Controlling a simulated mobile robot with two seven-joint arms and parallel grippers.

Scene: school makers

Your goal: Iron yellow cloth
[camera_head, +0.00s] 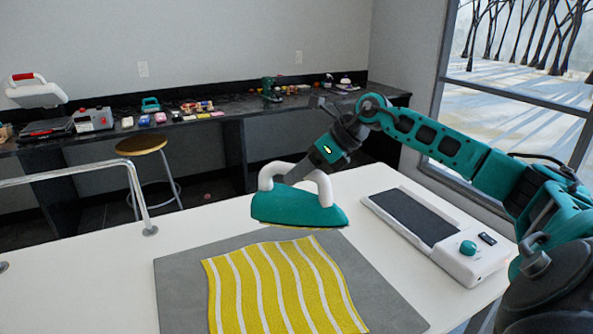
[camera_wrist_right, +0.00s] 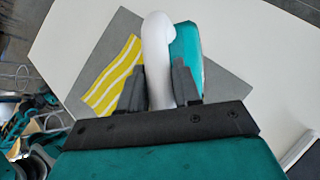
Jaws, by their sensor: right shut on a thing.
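The yellow cloth (camera_head: 278,285) with wavy white stripes lies flat on a grey mat (camera_head: 180,285) on the white table. The iron (camera_head: 298,210) has a teal body and a white handle, and is held in the air over the far edge of the mat. My right gripper (camera_head: 298,178) is shut on the iron's handle. In the right wrist view, the gripper (camera_wrist_right: 173,88) has its fingers on either side of the white handle (camera_wrist_right: 157,55), with the teal body beside it and part of the cloth (camera_wrist_right: 112,78) at the left. My left gripper is not in view.
A white device with a dark panel (camera_head: 415,215) and a teal knob stands on the table at the right. A metal rail (camera_head: 140,195) rises at the table's left. A stool (camera_head: 142,146) and a cluttered dark bench (camera_head: 225,118) are behind. Bare table surrounds the mat.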

